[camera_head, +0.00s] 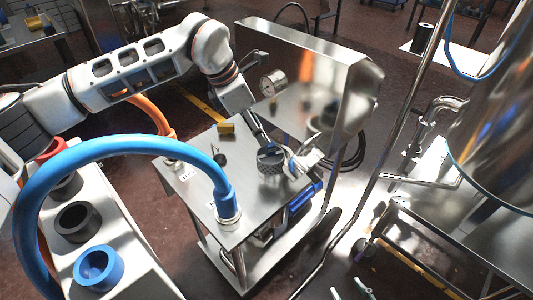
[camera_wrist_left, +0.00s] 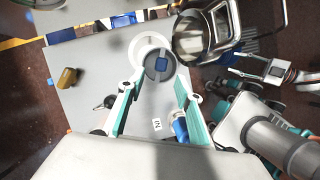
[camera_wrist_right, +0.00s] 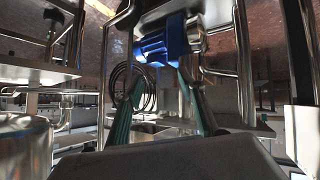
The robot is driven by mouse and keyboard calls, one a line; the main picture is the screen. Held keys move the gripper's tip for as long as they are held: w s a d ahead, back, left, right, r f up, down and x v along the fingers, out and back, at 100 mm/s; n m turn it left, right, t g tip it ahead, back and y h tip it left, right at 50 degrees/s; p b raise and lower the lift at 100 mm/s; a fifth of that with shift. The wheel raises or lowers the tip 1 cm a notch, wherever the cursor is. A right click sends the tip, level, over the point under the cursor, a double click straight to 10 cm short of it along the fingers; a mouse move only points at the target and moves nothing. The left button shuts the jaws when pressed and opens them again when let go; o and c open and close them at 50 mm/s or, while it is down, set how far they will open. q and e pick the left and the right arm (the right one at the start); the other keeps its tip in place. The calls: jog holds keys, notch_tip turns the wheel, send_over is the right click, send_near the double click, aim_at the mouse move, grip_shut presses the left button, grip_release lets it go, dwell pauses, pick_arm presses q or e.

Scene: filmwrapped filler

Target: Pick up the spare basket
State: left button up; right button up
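A round dark-grey metal piece (camera_head: 270,160), possibly the spare basket, stands on the steel cart top (camera_head: 195,185). It looks like a short ribbed cylinder. In the left wrist view a grey round piece with a blue square centre (camera_wrist_left: 160,64) lies just beyond my left fingertips, overlapping a white ring (camera_wrist_left: 145,42); I cannot tell for sure which is the basket. My left gripper (camera_wrist_left: 157,88) is open and empty, above the cart; its wrist shows in the head view. My right gripper (camera_wrist_right: 156,92) is open and empty; its fingertips show at the head view's bottom edge (camera_head: 349,289).
A blue hose (camera_head: 130,145) arches in front of the cart. A small yellow block (camera_head: 227,129) lies on the cart. Steel pipes and a tank (camera_head: 490,120) stand at right. A blue unit (camera_wrist_right: 165,40) faces my right gripper.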

aim_at(271, 145)
pick_arm(q)
jog(key=shift+x, duration=1.2)
jog(key=x, duration=0.2)
jog(key=b+x, duration=0.1)
jog(key=x, duration=0.1)
jog(key=shift+w+d+f, duration=0.1)
jog(key=shift+d+f, duration=0.15)
jog(key=shift+d, duration=0.25)
jog(key=shift+r, duration=0.1)
grip_shut()
